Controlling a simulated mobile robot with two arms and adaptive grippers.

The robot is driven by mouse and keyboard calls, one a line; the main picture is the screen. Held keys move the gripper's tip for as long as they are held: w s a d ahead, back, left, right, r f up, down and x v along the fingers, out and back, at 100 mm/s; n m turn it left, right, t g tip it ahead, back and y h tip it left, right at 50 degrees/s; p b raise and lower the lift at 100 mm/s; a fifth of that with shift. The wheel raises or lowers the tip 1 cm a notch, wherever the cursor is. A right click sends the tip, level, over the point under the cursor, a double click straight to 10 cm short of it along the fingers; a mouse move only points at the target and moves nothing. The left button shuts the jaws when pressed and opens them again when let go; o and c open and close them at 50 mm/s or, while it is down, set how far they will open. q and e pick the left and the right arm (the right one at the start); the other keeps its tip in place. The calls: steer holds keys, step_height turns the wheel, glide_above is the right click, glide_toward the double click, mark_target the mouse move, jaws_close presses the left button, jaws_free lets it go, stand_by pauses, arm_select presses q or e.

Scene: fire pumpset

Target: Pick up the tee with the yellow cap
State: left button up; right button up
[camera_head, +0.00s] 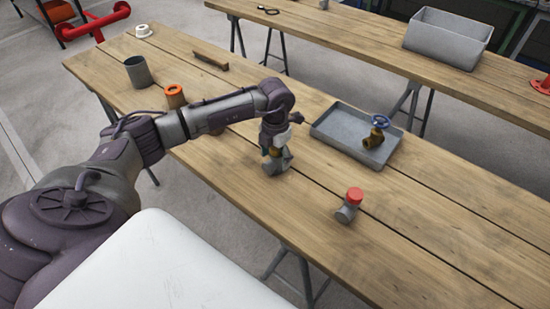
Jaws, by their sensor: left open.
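My left arm reaches in from the left, and its gripper (277,161) points down over the middle of the near wooden table. The gripper is open, close to the table top. Its fingers are small in view, and I cannot tell whether a grey fitting lies between them. No yellow cap shows clearly; it may be hidden behind or under the gripper. A grey tee with a red cap (348,205) stands to the right of the gripper, apart from it. My right gripper is not in view.
A grey tray (328,133) holds a brass valve with a blue handwheel (378,132). A dark cup (138,72), an orange-topped fitting (175,95) and a wooden bar (210,61) lie far left. A second table (350,40) bears a grey bin (447,37). The near table's right part is clear.

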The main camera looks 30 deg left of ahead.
arm_select(q)
steer(key=shift+f, duration=0.65)
jaws_close()
steer(key=shift+r, duration=0.1)
steer(key=shift+w+r, duration=0.1)
steer(key=shift+r, duration=0.05)
